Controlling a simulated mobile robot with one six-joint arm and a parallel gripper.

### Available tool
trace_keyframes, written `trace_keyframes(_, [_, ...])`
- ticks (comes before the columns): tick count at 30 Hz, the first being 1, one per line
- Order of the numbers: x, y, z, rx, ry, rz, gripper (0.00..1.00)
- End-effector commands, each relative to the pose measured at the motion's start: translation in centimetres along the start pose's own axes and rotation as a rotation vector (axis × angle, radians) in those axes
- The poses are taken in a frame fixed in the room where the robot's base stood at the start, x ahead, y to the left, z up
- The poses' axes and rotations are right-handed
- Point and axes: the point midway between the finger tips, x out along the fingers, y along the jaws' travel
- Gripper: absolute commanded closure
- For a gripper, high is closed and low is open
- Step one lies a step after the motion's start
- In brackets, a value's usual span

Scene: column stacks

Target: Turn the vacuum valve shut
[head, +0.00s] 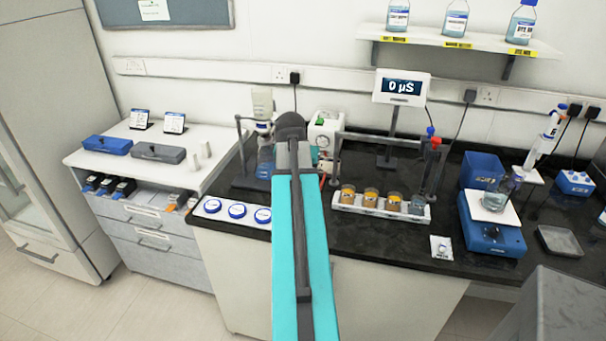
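My teal arm reaches up the middle of the picture to a dark rounded joint over the bench. No gripper fingers show; my gripper is out of sight. A white boxy unit with a green-rimmed dial (324,133), which looks like a vacuum pump, stands at the back of the bench just right of that joint. A red part (435,143) and a blue part (430,131) stand at the top of a column setup farther right. I cannot tell which part is the vacuum valve or how it is turned. My arm hides some of the bench.
White-and-blue lids (237,211) lie at the front left. A stand with a flask (265,160) is left of my arm. A display (402,87) reads 0 µS. A blue balance (492,236) stands right.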

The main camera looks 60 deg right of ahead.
Motion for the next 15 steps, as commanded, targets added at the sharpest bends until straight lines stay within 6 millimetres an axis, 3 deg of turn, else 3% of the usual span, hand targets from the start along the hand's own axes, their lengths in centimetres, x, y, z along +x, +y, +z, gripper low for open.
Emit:
trace_keyframes(13, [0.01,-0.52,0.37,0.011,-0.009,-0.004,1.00])
trace_keyframes(15, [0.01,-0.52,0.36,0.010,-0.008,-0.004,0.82])
